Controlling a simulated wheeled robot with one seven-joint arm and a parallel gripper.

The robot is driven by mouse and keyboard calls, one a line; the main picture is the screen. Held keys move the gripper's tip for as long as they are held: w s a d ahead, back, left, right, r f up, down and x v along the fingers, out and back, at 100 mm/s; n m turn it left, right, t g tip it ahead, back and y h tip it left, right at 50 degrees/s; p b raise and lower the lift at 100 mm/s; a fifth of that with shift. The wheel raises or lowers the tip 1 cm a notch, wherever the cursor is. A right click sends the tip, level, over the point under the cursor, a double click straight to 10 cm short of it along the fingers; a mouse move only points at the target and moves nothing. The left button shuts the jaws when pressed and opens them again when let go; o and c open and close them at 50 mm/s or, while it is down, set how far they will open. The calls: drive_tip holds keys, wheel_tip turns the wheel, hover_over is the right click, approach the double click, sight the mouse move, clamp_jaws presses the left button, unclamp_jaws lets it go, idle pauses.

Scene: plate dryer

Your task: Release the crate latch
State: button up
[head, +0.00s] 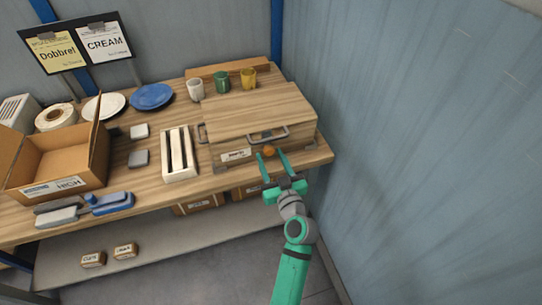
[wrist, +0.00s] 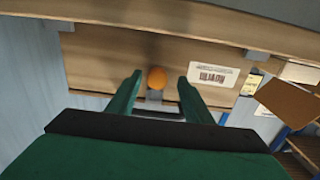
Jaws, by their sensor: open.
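The wooden crate (head: 255,112) stands on the right end of the workbench with its lid down. An orange knob (head: 269,150) sits on a grey metal piece on the crate's front; it looks like the latch. The knob also shows in the wrist view (wrist: 157,78). My gripper (head: 270,155) is open at the crate's front, with one finger on each side of the knob. In the wrist view, gaps show between the knob and both fingers (wrist: 159,80). The gripper holds nothing.
A metal handle (head: 268,135) is on the crate's front, close to the knob. Several cups (head: 222,82) stand behind the crate. A slatted rack (head: 180,155) and an open cardboard box (head: 60,165) are to the left. A wall (head: 420,120) is on the right.

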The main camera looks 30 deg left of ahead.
drive_tip(key=shift+w+a, duration=0.35)
drive_tip(key=shift+w, duration=0.2)
drive_tip(key=c, duration=1.1)
drive_tip(key=shift+o, duration=0.2)
